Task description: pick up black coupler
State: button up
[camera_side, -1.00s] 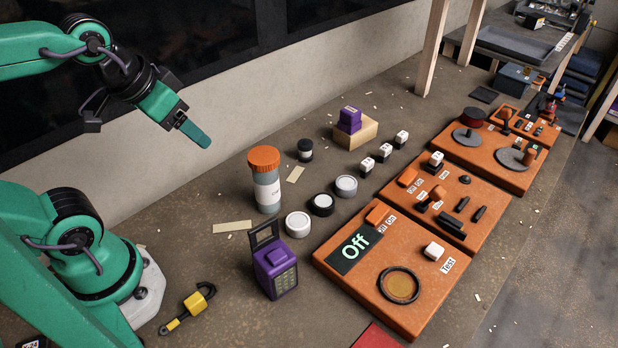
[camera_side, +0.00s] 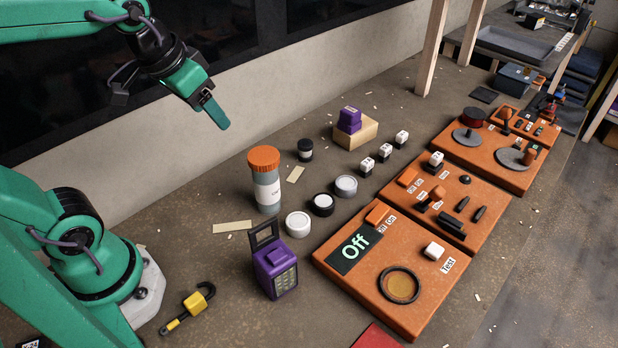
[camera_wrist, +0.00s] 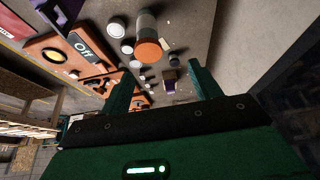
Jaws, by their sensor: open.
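A small black cylinder with a pale band (camera_side: 305,150) stands upright on the bench behind the orange-capped jar. A low round black piece with a white top (camera_side: 322,204) sits nearer, between a white and a grey one. I cannot tell which of the two is the black coupler. My gripper (camera_side: 208,104) is high above the bench at upper left, well apart from both. In the wrist view my gripper (camera_wrist: 160,70) shows two green fingers spread apart with nothing held. A small dark cylinder (camera_wrist: 174,61) shows far below, between the fingers in the picture.
The tall orange-capped jar (camera_side: 265,180) stands beside the round pieces. A white round piece (camera_side: 298,225), a grey one (camera_side: 346,187) and a purple device (camera_side: 275,268) are near. Orange panels (camera_side: 400,290) line the right.

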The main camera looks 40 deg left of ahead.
jog(key=w+g, duration=0.1)
jog(key=w, duration=0.7)
jog(key=g, duration=0.4)
send_over(305, 143)
jog(key=f, duration=1.6)
jog(key=shift+s+f, duration=0.15)
jog(key=shift+s, duration=0.05)
jog(key=shift+w+f, duration=0.3)
jog(key=shift+f, duration=4.2)
jog(key=c, duration=1.1)
jog(key=shift+o, duration=0.2)
jog(key=shift+r, duration=0.2)
